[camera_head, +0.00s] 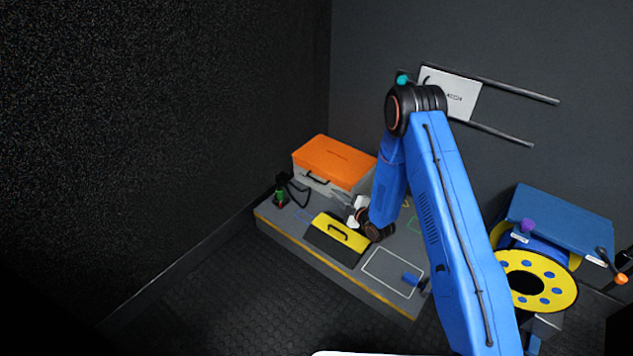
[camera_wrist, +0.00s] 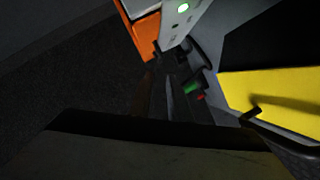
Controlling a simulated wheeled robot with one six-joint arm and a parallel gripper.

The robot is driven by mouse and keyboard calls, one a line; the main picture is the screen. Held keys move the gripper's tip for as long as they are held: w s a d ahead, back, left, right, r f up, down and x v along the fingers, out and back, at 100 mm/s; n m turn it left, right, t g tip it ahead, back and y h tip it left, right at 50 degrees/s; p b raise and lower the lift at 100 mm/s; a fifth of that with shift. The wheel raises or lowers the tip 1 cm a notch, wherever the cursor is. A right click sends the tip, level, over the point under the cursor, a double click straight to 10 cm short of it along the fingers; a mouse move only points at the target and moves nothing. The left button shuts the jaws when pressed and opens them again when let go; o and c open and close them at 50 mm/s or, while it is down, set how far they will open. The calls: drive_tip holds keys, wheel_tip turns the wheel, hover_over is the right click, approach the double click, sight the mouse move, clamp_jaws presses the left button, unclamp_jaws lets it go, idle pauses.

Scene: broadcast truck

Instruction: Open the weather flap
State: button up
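A yellow panel with a black handle (camera_head: 340,233), which looks like the weather flap, lies sloping over a dark box on the low grey platform. It appears closed. In the wrist view the yellow panel (camera_wrist: 270,95) fills the right side, with its dark handle (camera_wrist: 252,114) at the lower edge.
An orange-lidded case (camera_head: 334,160) stands behind the panel. A green connector with a cable (camera_head: 281,193) is at the platform's left end. A yellow cable reel (camera_head: 545,280) stands right. A white panel (camera_head: 450,94) sits on wall rails.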

sight(316, 180)
drive_tip(key=x, duration=1.7)
drive_tip(key=shift+w+a, duration=0.1)
drive_tip(key=shift+w, duration=0.05)
clamp_jaws()
